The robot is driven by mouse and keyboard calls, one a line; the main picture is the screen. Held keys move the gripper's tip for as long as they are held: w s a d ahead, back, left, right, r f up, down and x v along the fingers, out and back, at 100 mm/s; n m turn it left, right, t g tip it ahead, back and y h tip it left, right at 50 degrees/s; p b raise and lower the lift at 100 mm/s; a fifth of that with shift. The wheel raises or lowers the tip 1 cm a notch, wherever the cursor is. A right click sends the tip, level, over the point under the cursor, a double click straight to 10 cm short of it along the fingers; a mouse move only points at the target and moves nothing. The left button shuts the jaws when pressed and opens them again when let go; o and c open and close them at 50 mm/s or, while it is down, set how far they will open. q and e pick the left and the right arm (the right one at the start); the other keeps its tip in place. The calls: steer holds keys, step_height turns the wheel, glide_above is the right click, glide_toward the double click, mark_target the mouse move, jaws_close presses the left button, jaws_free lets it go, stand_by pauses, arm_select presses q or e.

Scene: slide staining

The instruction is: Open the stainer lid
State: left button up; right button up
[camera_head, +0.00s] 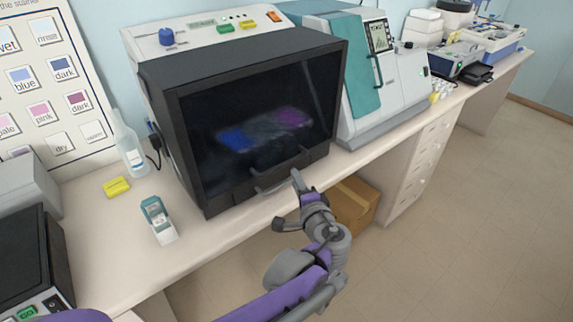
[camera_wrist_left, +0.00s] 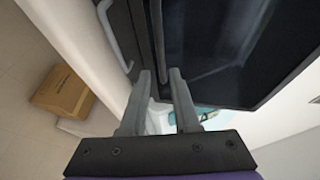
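The stainer (camera_head: 180,130) is a large box with a dark, see-through front lid (camera_head: 260,125), which appears down over the front. A grey bar handle (camera_head: 283,176) sticks out low on the lid. Blue and purple patches show dimly behind the glass. My left gripper (camera_head: 288,200) is at the right end of the handle, in front of the lid. In the left wrist view its two fingers (camera_wrist_left: 160,78) are apart with nothing seen between them. The handle (camera_wrist_left: 112,35) lies to the left of the fingers there, not between them. My right gripper is not in view.
A teal-and-white machine (camera_head: 375,75) stands right of the stainer. A bottle (camera_head: 129,147), a yellow block (camera_head: 116,187) and a small teal-and-white device (camera_head: 158,219) stand on the bench to the left. A cardboard box (camera_head: 355,203) is below the bench. Open floor lies to the right.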

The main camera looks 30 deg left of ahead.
mark_target(286, 165)
arm_select(q)
steer(key=x, duration=0.9)
steer(key=shift+w+a, duration=0.1)
steer(key=shift+a, duration=0.3)
jaws_close()
stand_by(0.9)
